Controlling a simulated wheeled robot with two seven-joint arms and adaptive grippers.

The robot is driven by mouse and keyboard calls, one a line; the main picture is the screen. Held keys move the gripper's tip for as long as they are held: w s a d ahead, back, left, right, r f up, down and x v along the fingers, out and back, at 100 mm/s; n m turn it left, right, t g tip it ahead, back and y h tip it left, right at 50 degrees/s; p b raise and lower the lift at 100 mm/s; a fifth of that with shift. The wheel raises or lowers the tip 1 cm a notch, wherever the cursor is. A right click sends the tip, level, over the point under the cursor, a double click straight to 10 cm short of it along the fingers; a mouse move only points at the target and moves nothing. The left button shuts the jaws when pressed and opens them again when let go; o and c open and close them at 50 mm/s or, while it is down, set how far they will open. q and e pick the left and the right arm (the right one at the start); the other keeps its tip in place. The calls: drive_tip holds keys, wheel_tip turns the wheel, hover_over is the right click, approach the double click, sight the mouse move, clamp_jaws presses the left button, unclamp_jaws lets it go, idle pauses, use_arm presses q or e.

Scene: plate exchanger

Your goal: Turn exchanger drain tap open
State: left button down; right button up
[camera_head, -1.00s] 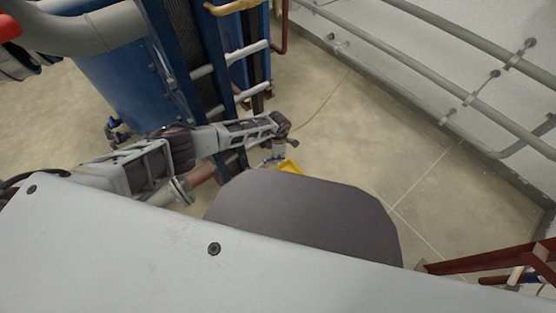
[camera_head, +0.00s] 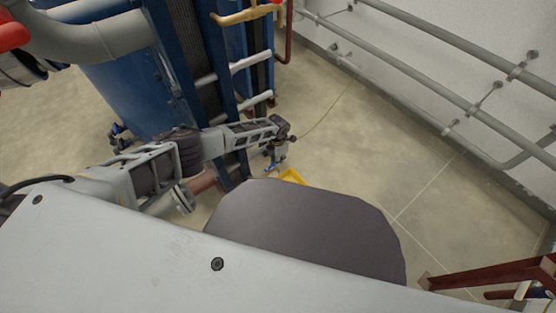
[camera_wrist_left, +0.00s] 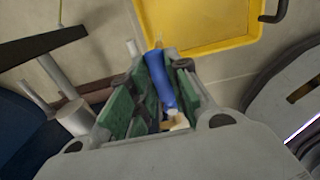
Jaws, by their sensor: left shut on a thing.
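The drain tap's blue lever handle (camera_wrist_left: 162,85) shows in the left wrist view between the green-padded fingers of my left gripper (camera_wrist_left: 155,82). The gripper is shut on it, and the handle's far end sticks out past the fingertips. In the head view my left gripper (camera_head: 277,158) points down at the foot of the blue plate exchanger (camera_head: 140,85), on its right side. A bit of blue shows at its tips, but the tap's body is hidden or too small to make out. My right gripper is in neither view.
A yellow tray (camera_wrist_left: 200,42) lies on the floor just beyond the handle; its corner also shows in the head view (camera_head: 292,175). Grey pipes (camera_head: 420,85) run along the right wall. A red-brown frame (camera_head: 490,272) stands at lower right. Floor between is clear.

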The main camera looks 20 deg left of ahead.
use_arm(q)
drive_tip(key=shift+a, duration=0.1)
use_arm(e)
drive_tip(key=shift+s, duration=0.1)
use_arm(q)
drive_tip(key=c, duration=1.4)
unclamp_jaws()
drive_tip(key=shift+c, duration=0.2)
drive_tip(key=shift+o, duration=0.5)
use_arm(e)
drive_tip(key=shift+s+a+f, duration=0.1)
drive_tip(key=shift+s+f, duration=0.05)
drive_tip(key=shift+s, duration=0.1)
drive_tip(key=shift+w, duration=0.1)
use_arm(q)
drive_tip(key=shift+s+d+m, duration=0.1)
drive_tip(key=shift+d+m, duration=0.1)
drive_tip(key=shift+m, duration=0.1)
